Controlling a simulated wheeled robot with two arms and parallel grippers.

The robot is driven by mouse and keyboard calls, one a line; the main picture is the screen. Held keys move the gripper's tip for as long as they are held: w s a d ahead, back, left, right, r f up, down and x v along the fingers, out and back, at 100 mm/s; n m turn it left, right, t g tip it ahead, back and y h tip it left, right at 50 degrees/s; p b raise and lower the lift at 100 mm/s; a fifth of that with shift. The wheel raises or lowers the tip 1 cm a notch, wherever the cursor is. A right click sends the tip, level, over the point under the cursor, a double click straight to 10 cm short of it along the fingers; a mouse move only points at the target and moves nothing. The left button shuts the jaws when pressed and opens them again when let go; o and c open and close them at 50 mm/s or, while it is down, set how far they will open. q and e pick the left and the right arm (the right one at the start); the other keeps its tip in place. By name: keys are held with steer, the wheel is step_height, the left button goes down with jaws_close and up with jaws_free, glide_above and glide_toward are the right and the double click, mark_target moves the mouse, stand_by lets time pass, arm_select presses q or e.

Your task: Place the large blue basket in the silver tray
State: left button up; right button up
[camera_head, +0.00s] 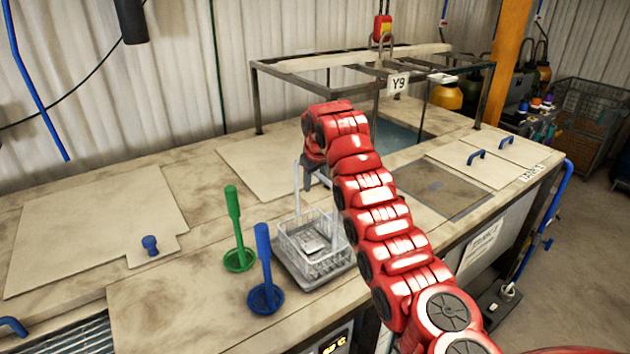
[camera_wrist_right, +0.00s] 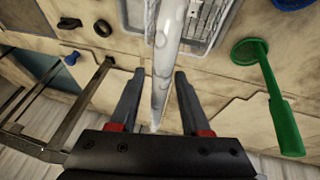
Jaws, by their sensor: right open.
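A blue round dip basket (camera_head: 265,297) with an upright blue handle stands on the worktop, left of the silver tray (camera_head: 284,272). Part of its rim shows at the top right of the right wrist view (camera_wrist_right: 292,3). A pale wire basket (camera_head: 316,246) with a tall white handle sits on the tray. My right gripper (camera_head: 310,180) is at the top of that handle. In the wrist view its two fingers (camera_wrist_right: 155,98) are apart, with the white handle (camera_wrist_right: 166,60) between them; I cannot tell whether they touch it. My left gripper is not in view.
A green dip basket (camera_head: 239,259) with an upright handle stands just behind the blue one. A metal frame (camera_head: 258,100) with a Y9 sign stands over an open tank (camera_head: 400,135) at the back. Tank lids (camera_head: 90,220) lie flat at left.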

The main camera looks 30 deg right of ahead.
steer(key=b+v, duration=0.2)
steer(key=v, duration=1)
steer(key=shift+w, duration=0.15)
steer(key=shift+d, duration=0.1)
